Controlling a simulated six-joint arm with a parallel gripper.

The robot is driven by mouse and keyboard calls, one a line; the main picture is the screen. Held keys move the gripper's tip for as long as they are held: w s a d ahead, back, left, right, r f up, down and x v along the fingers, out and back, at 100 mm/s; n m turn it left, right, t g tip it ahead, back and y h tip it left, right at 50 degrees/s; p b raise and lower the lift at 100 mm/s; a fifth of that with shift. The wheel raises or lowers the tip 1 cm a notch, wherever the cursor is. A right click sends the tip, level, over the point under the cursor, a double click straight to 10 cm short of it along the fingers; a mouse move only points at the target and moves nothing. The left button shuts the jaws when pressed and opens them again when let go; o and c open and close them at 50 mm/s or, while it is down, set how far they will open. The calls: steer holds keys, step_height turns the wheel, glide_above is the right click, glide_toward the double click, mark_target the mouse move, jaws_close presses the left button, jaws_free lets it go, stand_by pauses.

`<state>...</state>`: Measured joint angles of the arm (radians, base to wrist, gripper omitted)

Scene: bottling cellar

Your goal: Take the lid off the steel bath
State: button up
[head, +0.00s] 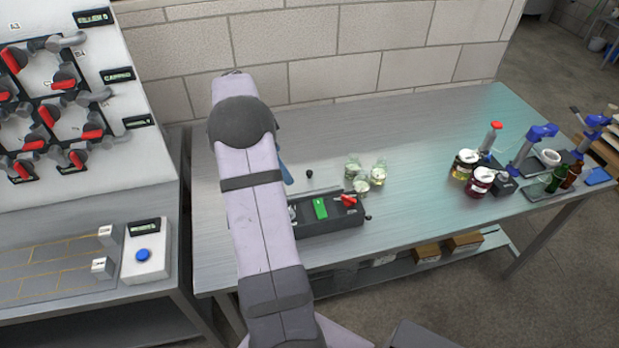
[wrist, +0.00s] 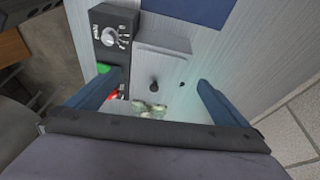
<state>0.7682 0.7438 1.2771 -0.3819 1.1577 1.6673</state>
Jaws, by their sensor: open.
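In the wrist view my gripper (wrist: 157,81) is open, its two blue fingers wide apart with nothing between their tips. A black knob (wrist: 154,85) shows between the fingers and looks like the lid's handle; I cannot tell its distance from them. It seems to be the black knob (head: 309,173) in the head view, just right of my arm. Pale steel surrounds it, so the outlines of lid and bath are hard to tell. The dark control box (head: 331,215) has a green panel and red switch; it also shows in the wrist view (wrist: 116,38). My arm hides much of this area.
Several glass flasks (head: 363,186) stand close right of the knob. Jars (head: 465,163), a blue-headed stand (head: 540,132) and bottles (head: 558,177) stand farther right. The steel bench (head: 425,135) is clear between. A block wall (head: 340,60) rises behind.

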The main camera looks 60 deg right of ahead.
mark_target(306, 174)
steer(key=s+d+m, duration=0.1)
steer(key=d, duration=0.1)
steer(key=s+d+m, duration=0.1)
steer(key=s, duration=0.1)
steer(key=shift+d+r+m+g, duration=0.2)
steer(key=shift+d+m+g, duration=0.15)
steer(key=shift+m+g, duration=0.05)
steer(key=shift+p+x, duration=0.5)
steer(key=shift+x, duration=0.55)
steer(key=p+x, duration=0.3)
steer(key=x, duration=0.1)
steer(key=shift+s+a+f, duration=0.1)
steer(key=shift+s+a, duration=0.05)
steer(key=shift+a, duration=0.05)
steer(key=shift+s+d+f, duration=0.1)
steer(key=shift+d+f, duration=0.05)
steer(key=shift+f, duration=0.35)
steer(key=c, duration=1.1)
